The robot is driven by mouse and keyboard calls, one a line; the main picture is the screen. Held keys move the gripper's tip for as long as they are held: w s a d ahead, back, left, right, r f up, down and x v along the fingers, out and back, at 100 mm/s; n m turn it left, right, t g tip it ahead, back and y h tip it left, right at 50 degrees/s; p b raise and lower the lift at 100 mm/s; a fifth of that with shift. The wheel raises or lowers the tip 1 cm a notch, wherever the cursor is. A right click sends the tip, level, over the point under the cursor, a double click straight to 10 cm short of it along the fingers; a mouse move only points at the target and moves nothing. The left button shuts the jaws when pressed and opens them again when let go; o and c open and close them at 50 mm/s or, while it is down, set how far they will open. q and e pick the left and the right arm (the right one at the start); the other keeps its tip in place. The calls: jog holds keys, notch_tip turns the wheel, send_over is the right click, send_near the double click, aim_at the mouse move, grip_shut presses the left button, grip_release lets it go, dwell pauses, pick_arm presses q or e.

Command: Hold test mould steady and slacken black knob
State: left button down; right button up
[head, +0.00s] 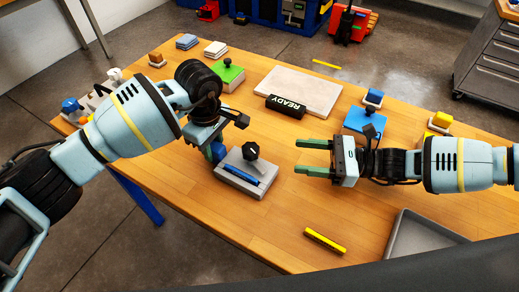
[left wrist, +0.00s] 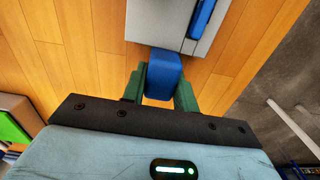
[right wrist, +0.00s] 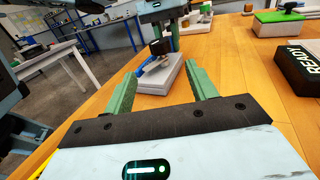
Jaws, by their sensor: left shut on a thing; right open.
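The test mould (head: 243,178) is a grey block on the wooden table, with a blue bar (head: 241,174) on top and a black knob (head: 250,151) standing up from it. My left gripper (head: 217,150) is shut on the mould's blue tab; the tab (left wrist: 164,75) sits between the green fingers in the left wrist view. My right gripper (head: 312,158) is open and empty to the right of the mould, its fingers pointing towards it. The right wrist view shows the mould (right wrist: 163,78) and knob (right wrist: 158,46) ahead, between and beyond the open fingers.
A black READY sign (head: 286,106) stands before a pale slab (head: 299,88). A green-topped block (head: 229,77) and a blue block (head: 364,122) stand behind. A yellow bar (head: 325,241) and a grey tray (head: 421,236) lie at the front. Table between right gripper and mould is clear.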

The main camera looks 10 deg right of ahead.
aim_at(257, 147)
jog(key=x, duration=1.1)
jog(key=shift+a, duration=0.2)
jog(key=c, duration=1)
jog(key=shift+w+r+n+g, duration=0.1)
jog(key=shift+w+n+g, duration=0.1)
jog(key=shift+n+g, duration=0.45)
jog(key=shift+w+n+g, duration=0.1)
jog(key=shift+n+g, duration=0.7)
jog(key=shift+g, duration=0.65)
jog(key=shift+w+n+g, duration=0.1)
jog(key=shift+n+g, duration=0.65)
jog(key=shift+g, duration=0.65)
jog(key=o, duration=1)
